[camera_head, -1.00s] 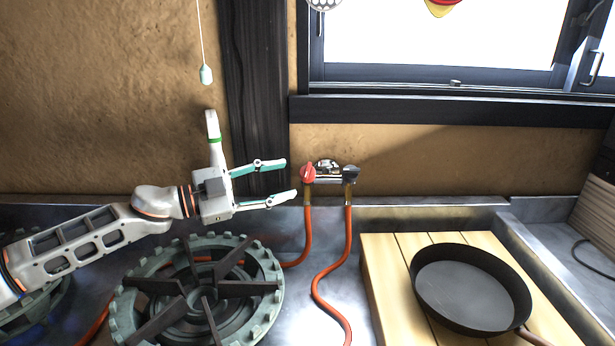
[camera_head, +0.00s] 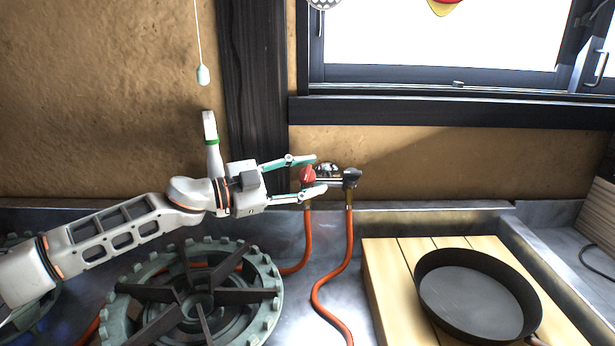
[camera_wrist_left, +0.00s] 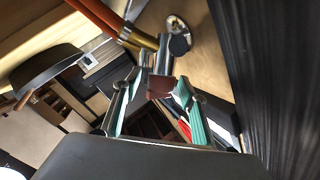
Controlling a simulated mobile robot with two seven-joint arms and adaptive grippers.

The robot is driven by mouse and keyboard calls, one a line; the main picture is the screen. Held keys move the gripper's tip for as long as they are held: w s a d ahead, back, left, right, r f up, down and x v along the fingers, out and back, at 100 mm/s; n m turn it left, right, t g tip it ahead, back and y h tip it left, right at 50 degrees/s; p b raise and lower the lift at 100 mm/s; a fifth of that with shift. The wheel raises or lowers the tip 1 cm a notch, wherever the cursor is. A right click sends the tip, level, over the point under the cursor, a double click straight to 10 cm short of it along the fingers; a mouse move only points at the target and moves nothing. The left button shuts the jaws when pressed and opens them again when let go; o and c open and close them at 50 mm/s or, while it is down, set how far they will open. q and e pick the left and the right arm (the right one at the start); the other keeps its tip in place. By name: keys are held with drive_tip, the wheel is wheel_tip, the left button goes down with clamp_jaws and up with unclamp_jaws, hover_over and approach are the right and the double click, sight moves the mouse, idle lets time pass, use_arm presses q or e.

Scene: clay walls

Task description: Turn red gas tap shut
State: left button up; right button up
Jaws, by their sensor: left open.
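The red gas tap (camera_head: 308,176) is the left handle on a metal valve body with two orange hoses below it. A black tap (camera_head: 351,177) is on the right end of the same body. My left gripper (camera_head: 318,175) is open, with one finger above and one below the red tap. In the left wrist view the red tap (camera_wrist_left: 160,85) shows dark red between the two fingertips (camera_wrist_left: 158,88). Whether the fingers touch it I cannot tell. My right gripper is not in view.
A gas burner (camera_head: 200,300) stands below my left arm. A black pan (camera_head: 478,295) rests on a wooden board (camera_head: 390,270) at the right. A dark wooden post (camera_head: 255,100) stands behind the gripper. A pull cord (camera_head: 203,74) hangs at upper left.

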use_arm(q)
drive_tip(key=c, duration=1.1)
drive_tip(key=shift+o, duration=0.2)
drive_tip(key=shift+r+m+g, duration=0.1)
drive_tip(key=shift+m+g, duration=0.3)
drive_tip(key=shift+g, duration=0.1)
drive_tip(key=shift+f+m+g+p, duration=0.25)
drive_tip(key=shift+m+g+p, duration=0.15)
drive_tip(key=shift+g, duration=0.1)
drive_tip(key=o, duration=1.1)
drive_tip(key=shift+c, duration=0.2)
drive_tip(key=shift+r, duration=0.1)
